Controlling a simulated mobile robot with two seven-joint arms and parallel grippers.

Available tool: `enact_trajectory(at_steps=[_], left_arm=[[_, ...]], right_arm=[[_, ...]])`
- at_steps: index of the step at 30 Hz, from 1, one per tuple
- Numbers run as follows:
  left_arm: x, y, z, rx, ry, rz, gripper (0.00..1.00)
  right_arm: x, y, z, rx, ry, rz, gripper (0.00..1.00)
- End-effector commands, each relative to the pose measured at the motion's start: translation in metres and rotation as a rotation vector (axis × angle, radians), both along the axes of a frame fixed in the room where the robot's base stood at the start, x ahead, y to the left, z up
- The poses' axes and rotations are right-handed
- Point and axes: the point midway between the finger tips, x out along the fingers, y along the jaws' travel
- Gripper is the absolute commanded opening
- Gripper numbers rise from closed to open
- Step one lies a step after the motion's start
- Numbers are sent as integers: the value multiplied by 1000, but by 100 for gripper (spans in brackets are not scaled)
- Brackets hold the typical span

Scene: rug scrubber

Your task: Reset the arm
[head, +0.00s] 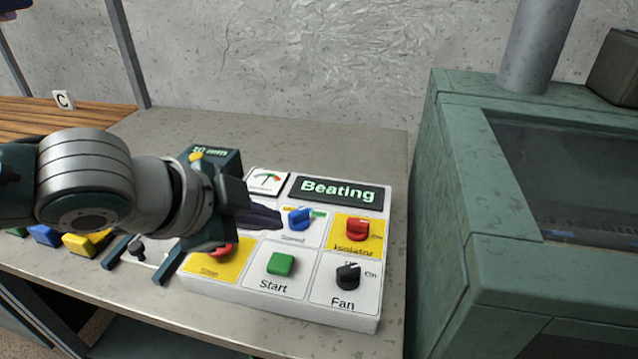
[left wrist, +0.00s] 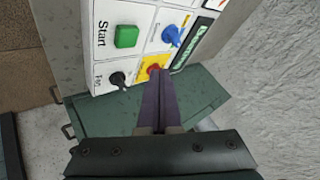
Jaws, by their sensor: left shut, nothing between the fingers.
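My left arm comes in from the left in the head view. My left gripper (head: 266,216) is shut and empty, its dark fingers over the left part of the control panel (head: 355,316), near the blue Speed knob (head: 300,218). In the left wrist view the shut fingers (left wrist: 158,85) point toward the panel, with their tips just below the red Isolator knob (left wrist: 153,69) in the picture. I cannot tell whether they touch anything. The display reads "Beating" (head: 338,192). The arm partly hides the red button on the yellow Stop field. My right gripper is not in view.
The green Start button (head: 281,264) and black Fan knob (head: 348,276) are on the panel's lower row. A green machine (head: 455,200) stands right of the table. Blue and yellow blocks (head: 86,243) lie under my arm. The table (head: 290,135) is clear behind the panel.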

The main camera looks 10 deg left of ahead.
Motion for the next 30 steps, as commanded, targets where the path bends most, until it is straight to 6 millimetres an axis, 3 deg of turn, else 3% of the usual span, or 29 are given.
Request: enact_trajectory(at_steps=[11, 14, 18, 20, 23, 30], left_arm=[[-4, -6, -1, -11, 8, -1, 0], [-24, -31, -3, -55, 48, 2, 0], [-74, -76, 5, -171, 153, 71, 0], [-95, -84, 12, -221, 203, 143, 0], [-124, -76, 22, -277, 286, 296, 0], [-186, -14, 27, -294, 443, 664, 0]], right_arm=[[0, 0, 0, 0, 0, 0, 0], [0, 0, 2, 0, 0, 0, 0], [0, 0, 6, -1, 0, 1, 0], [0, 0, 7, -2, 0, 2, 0], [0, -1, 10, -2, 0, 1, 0], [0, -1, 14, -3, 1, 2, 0]])
